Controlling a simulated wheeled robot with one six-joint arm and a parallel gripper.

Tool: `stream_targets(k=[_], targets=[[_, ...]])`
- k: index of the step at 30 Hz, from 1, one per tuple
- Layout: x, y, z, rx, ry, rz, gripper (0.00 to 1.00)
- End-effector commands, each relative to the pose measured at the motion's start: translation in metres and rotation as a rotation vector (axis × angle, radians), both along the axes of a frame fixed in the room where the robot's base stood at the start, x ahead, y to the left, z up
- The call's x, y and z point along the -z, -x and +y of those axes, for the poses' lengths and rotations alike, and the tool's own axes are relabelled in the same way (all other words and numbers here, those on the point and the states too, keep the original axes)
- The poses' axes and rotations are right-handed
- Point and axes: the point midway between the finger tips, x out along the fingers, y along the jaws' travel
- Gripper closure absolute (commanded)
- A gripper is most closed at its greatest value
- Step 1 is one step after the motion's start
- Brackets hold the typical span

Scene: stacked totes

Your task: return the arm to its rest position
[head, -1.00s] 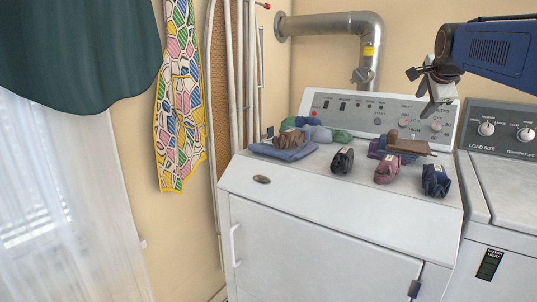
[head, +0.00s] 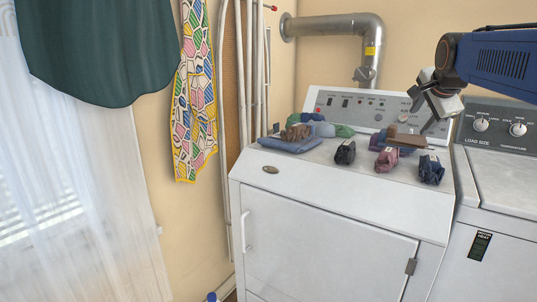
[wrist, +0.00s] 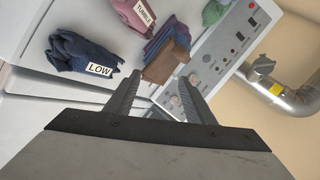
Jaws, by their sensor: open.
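My gripper (head: 421,115) hangs from my blue arm at the upper right, above the back right of the white machine's top. Its two jaws are apart with nothing between them. In the wrist view, my gripper (wrist: 160,77) has its fingertips near a brown folded cloth on a blue and purple pile (wrist: 165,45), with no grip on it. The brown cloth (head: 406,138) also shows in the head view, below and left of the jaws. The base of my arm is out of view.
A white machine (head: 318,210) carries a dark bundle (head: 345,152), a pink bundle (head: 386,159), a navy bundle (head: 431,169) labelled LOW in the wrist view, and a cloth pile (head: 300,138) at left. A metal duct (head: 368,50) rises behind. Another machine (head: 500,180) stands at right.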

Motion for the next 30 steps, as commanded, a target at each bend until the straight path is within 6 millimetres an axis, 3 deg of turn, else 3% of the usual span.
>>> stream_targets(k=[5,10,18,24,30], targets=[[0.029,0.035,0.024,-0.114,0.078,0.07,0.51],[0.07,0.084,0.054,-0.28,0.188,0.163,0.51],[0.167,0.19,0.103,-0.65,0.4,0.33,0.51],[0.245,0.27,0.129,-0.947,0.547,0.431,0.51],[0.302,0.326,0.142,-1.168,0.648,0.488,0.51]])
